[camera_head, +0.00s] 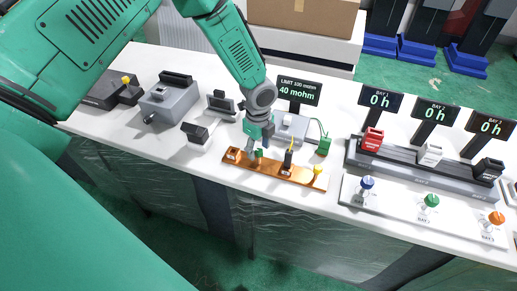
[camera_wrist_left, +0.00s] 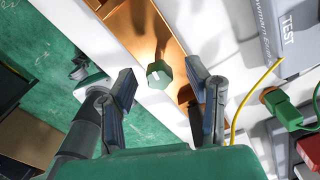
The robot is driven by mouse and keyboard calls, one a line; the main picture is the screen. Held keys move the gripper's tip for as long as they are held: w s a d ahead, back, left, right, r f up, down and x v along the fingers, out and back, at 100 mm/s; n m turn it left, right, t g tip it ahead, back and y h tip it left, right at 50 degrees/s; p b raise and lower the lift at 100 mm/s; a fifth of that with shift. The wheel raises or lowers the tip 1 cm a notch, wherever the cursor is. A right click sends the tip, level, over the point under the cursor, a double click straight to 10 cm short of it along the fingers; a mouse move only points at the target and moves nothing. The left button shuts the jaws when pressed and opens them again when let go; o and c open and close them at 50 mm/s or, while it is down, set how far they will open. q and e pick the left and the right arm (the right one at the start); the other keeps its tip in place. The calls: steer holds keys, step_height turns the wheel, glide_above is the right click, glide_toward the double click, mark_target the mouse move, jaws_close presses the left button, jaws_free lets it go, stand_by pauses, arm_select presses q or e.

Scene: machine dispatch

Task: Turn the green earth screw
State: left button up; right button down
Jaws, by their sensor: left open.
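The green earth screw (camera_head: 259,153) stands on the copper bar (camera_head: 232,163) near the bar's left part. In the left wrist view its green hexagonal head (camera_wrist_left: 159,74), with a light mark on it, shows between my two fingers. My left gripper (camera_head: 258,141) points down over the copper bar at the screw. In the left wrist view the left gripper (camera_wrist_left: 161,70) is open, with one finger on each side of the screw head and a visible gap to both. The copper bar (camera_wrist_left: 139,22) runs behind the screw there. My right gripper is in neither view.
A meter display (camera_head: 298,91) reading 40 mohm stands behind the bar. A green plug with a cable (camera_head: 323,146) is right of it. A black and a yellow part also stand on the bar.

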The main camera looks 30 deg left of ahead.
mark_target(259, 150)
arm_select(q)
step_height(259, 150, up, 11)
steer(key=shift+a, duration=0.15)
